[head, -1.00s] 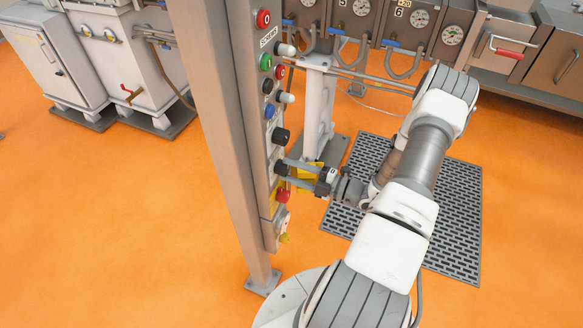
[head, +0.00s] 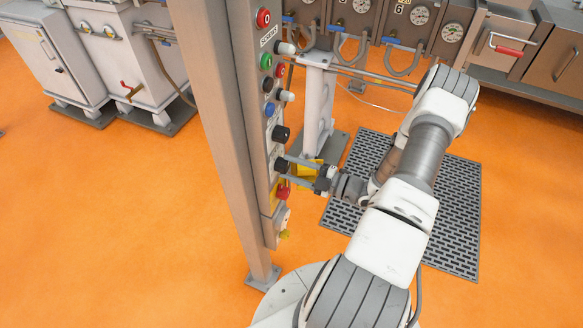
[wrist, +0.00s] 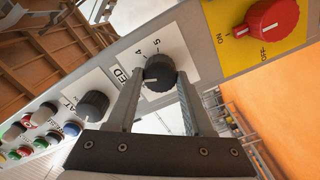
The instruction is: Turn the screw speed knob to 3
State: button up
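The black screw speed knob (wrist: 158,73) shows in the wrist view on a white label with part of the word SPEED and the numbers 4 and 5. A light pointer mark shows on the knob's left side; the number it points to is not clear. My gripper (wrist: 160,86) has one finger on each side of this knob, and both fingertips appear to touch it. In the head view my gripper (head: 287,169) reaches the control panel from the right, around the knob (head: 281,165). The lower part of the label is hidden by my fingers.
A red ON/OFF switch (wrist: 268,18) on a yellow plate sits close beside the speed knob. Another black knob (wrist: 93,103) is on the other side, with several coloured buttons beyond. The panel is on a grey post (head: 222,130). Orange floor is clear to the left.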

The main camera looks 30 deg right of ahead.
jog(key=o, duration=0.5)
jog(key=b+v, duration=0.2)
jog(key=v, duration=1.5)
jog(key=shift+s+d, duration=0.2)
